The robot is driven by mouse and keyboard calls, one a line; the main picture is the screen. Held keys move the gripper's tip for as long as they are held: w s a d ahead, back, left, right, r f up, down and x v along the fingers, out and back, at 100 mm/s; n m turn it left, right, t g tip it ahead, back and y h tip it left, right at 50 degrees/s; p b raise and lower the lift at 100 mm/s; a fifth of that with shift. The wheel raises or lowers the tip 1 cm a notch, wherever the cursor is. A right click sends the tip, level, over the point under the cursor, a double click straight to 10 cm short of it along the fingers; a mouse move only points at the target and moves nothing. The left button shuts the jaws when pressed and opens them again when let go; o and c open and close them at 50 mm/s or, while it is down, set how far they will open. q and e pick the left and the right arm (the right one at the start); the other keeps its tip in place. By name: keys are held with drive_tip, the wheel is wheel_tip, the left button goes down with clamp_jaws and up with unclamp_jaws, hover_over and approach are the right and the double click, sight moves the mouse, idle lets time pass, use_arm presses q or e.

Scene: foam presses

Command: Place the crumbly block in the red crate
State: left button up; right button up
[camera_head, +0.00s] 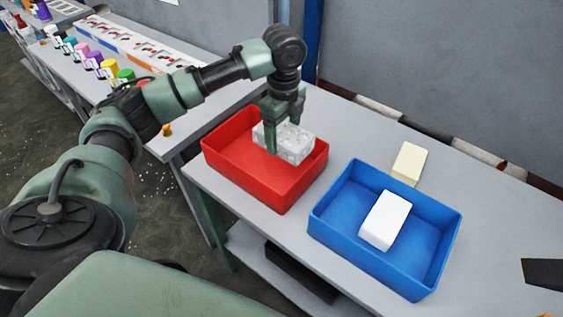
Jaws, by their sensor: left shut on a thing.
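The crumbly block (295,147) is pale grey-white with a rough, pitted surface. My left gripper (273,136) comes down from above and is shut on it. The block is held over the inside of the red crate (285,199), near the crate's back part. I cannot tell whether its underside touches the crate floor. My right gripper is not in view.
A blue crate (333,228) stands to the right with a smooth white block (385,220) inside. A cream block (409,163) lies on the grey table (487,201) behind it. Several coloured bottles stand on another bench at the upper left.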

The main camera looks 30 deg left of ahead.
use_arm(q)
approach(284, 175)
drive_tip(key=shift+f+p, duration=0.65)
drive_tip(key=shift+f, duration=0.15)
drive_tip(key=shift+s+f, duration=0.1)
drive_tip(key=shift+f, duration=0.25)
wheel_tip(284, 175, down, 3)
drive_tip(key=shift+f+p, duration=0.2)
drive_tip(key=shift+p, duration=0.25)
drive_tip(key=shift+f, duration=0.2)
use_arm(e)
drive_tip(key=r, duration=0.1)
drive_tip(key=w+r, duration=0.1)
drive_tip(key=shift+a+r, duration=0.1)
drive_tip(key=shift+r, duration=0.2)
use_arm(q)
drive_tip(key=o, duration=0.9)
drive_tip(key=shift+f, duration=0.1)
drive_tip(key=o, duration=0.4)
